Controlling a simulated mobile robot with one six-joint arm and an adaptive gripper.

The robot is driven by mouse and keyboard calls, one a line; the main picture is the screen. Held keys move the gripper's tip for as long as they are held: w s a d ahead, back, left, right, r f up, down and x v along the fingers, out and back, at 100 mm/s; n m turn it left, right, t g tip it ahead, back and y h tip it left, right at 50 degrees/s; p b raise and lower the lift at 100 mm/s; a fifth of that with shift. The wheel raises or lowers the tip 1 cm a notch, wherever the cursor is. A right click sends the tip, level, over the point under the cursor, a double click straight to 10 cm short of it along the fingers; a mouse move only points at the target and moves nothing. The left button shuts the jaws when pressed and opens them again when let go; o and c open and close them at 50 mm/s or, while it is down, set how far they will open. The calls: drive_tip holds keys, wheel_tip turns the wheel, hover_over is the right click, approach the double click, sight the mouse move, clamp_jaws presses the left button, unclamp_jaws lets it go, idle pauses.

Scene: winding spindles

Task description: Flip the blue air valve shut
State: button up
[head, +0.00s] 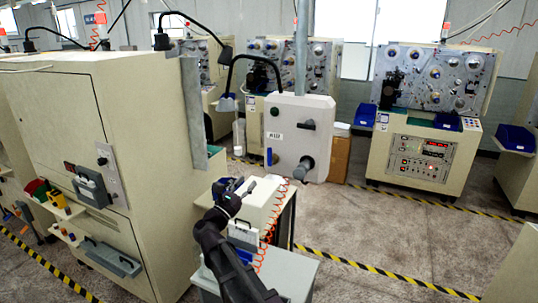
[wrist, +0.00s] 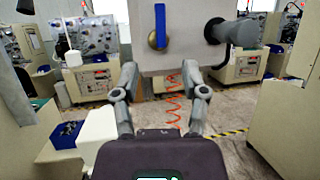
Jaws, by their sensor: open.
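The blue air valve handle (head: 269,157) stands upright on the lower left of the front of a pale grey box. In the wrist view the blue handle (wrist: 160,26) is vertical beside a round brass-coloured fitting (wrist: 156,41). My gripper (wrist: 160,73) is open and empty, with its two fingers spread below the box and the handle above the gap between them. In the head view my gripper (head: 246,186) is left of and below the valve, apart from it.
The grey box (head: 312,108) carries a dark grey round fitting (head: 303,168) right of the valve. A coiled orange hose (head: 274,220) hangs below it. A large cream cabinet (head: 150,120) stands to the left. Open floor (head: 400,235) lies to the right.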

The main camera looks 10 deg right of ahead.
sight(269, 154)
drive_tip(key=p+x, duration=0.5)
drive_tip(key=x, duration=0.8)
drive_tip(key=shift+w+d, duration=0.25)
clamp_jaws()
drive_tip(key=shift+a+r, duration=0.1)
drive_tip(key=shift+a, duration=0.05)
